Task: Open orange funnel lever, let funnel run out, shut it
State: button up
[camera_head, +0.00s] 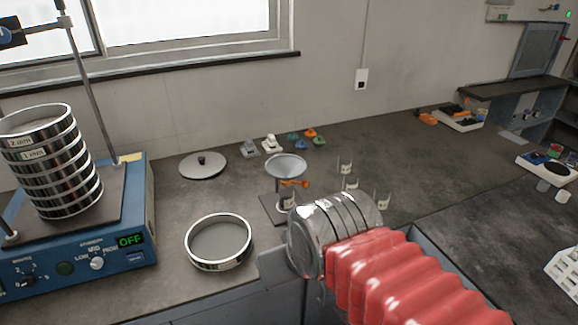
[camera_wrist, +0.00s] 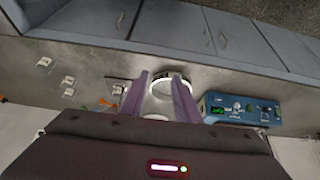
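The grey round funnel (camera_head: 286,165) stands on a small dark stand near the middle of the bench. Its orange lever (camera_head: 293,183) sticks out to the right under the bowl; an orange part, apparently this lever, shows in the wrist view (camera_wrist: 106,103), left of the fingers. A small clear cup (camera_head: 287,201) stands under the funnel. I cannot tell whether anything is in the funnel or flowing. My gripper (camera_wrist: 165,78) has its two purple fingers apart with nothing visibly held. It is not visible in the head view, where my red-sleeved arm fills the lower right.
An open sieve pan (camera_head: 219,242) lies left of the funnel, a lid (camera_head: 203,165) behind it. The blue shaker (camera_head: 85,245) with a sieve stack (camera_head: 55,165) stands left, its display reading OFF. Several clear cups (camera_head: 345,165) stand right of the funnel.

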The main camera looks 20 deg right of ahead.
jog(key=shift+c, duration=0.4)
jog(key=shift+c, duration=0.7)
jog(key=shift+w+d, duration=0.25)
jog(key=shift+w, duration=0.05)
jog(key=shift+c, duration=0.8)
jog(key=w+d+f+t+h, duration=0.1)
jog(key=w+d, duration=0.3)
jog(key=w, duration=0.1)
jog(key=w+d+t+h, duration=0.1)
jog(key=w+d, duration=0.4)
jog(key=w+d+f+t+h, duration=0.1)
jog(key=w+d, duration=0.3)
jog(key=w, duration=0.1)
jog(key=shift+w+d+f+t, duration=0.2)
jog(key=shift+d+f+t, duration=0.1)
jog(key=shift+d, duration=0.1)
grip_shut()
jog(key=w+d+f+t, duration=0.2)
jog(key=w+d+f, duration=0.1)
jog(key=w+d, duration=0.25)
jog(key=s+d+f+n+t+y, duration=0.1)
jog(key=d+f+t+y, duration=0.3)
jog(key=f, duration=0.5)
jog(key=shift+s+d+t+y, duration=0.3)
jog(key=shift+s+d+t, duration=0.25)
jog(key=shift+t, duration=0.65)
jog(key=shift+w, duration=0.1)
